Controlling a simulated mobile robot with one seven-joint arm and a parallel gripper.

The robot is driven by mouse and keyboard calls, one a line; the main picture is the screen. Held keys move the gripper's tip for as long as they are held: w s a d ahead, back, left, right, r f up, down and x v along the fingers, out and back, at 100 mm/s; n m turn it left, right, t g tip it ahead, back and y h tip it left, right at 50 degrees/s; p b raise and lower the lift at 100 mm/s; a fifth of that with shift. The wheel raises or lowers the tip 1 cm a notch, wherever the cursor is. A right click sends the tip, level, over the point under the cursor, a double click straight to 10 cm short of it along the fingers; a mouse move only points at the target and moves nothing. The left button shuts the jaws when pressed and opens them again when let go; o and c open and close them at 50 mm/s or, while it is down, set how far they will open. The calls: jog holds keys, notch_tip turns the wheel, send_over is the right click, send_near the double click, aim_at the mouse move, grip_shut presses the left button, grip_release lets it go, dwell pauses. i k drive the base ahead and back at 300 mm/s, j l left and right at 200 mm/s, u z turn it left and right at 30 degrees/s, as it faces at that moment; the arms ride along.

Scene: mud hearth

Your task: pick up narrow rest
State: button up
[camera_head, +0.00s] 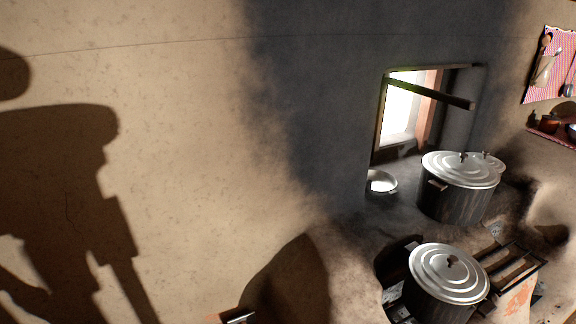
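I cannot surely pick out the narrow rest. A dark slatted frame (512,268) lies on the hearth at the lower right, beside the front pot, and I cannot tell whether it is the rest. My gripper is not in view. Only a shadow that looks like my body and arm falls on the left wall.
A lidded pot (449,275) stands in the front hearth opening. Another large lidded pot (458,186) stands behind it, with a small pan (381,182) to its left under the window (403,108). A checked cloth with utensils (551,66) hangs at the upper right.

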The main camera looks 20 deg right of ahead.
aim_at(499, 293)
jog(key=z, duration=2.1)
